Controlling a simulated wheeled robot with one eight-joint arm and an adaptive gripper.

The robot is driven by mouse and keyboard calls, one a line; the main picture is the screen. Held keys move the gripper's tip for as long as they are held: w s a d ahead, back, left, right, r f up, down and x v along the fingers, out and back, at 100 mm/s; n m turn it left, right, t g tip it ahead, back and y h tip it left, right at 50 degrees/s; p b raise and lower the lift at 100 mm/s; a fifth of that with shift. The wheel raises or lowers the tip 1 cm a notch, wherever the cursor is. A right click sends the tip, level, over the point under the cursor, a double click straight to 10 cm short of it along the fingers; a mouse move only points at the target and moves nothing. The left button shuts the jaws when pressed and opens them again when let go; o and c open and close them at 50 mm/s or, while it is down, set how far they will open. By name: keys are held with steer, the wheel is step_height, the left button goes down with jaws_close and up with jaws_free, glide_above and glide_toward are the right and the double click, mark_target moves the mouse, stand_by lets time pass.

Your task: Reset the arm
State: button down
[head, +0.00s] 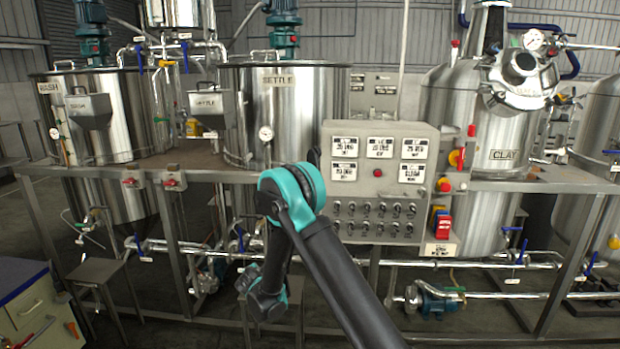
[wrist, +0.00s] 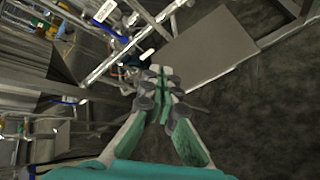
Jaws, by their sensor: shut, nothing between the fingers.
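My arm (head: 292,190) with teal joints reaches up in front of the tank frame in the head view, with its elbow bent and the forearm hanging down. In the head view its lower end is partly hidden, and the fingers cannot be made out there. In the wrist view my gripper (wrist: 159,75) shows with its two fingers brought together. Nothing is between the fingertips. It points down past the frame, over the dark floor.
A grey control panel (head: 380,183) with switches stands right of my arm. Pipes and a pump (head: 432,302) run low. A small metal stand (head: 95,272) and a drawer cabinet (head: 40,310) are left.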

steer(key=s+d+r+m+g+h, duration=0.1)
steer(key=s+d+r+m, duration=0.35)
steer(key=d, duration=0.45)
steer(key=s+d+r+m+g+h, duration=0.15)
steer(key=s+d+r+m, duration=0.3)
steer(key=d, duration=0.55)
steer(key=s+d+r+m+g, duration=0.25)
steer(key=d+r+m, duration=0.25)
steer(key=d, duration=0.4)
steer(key=s+d+m, duration=0.3)
steer(key=s+m, duration=0.1)
steer(key=s, duration=0.4)
steer(key=s+d+f+m+g+y, duration=0.1)
steer(key=s+d+m, duration=0.3)
steer(key=s, duration=0.5)
steer(key=s+d+m+g, duration=0.1)
steer(key=s+d+m, duration=0.2)
steer(key=s, duration=0.6)
steer(key=shift+d+f+m, duration=0.15)
steer(key=shift+d+m, duration=0.25)
steer(key=shift+d, duration=0.1)
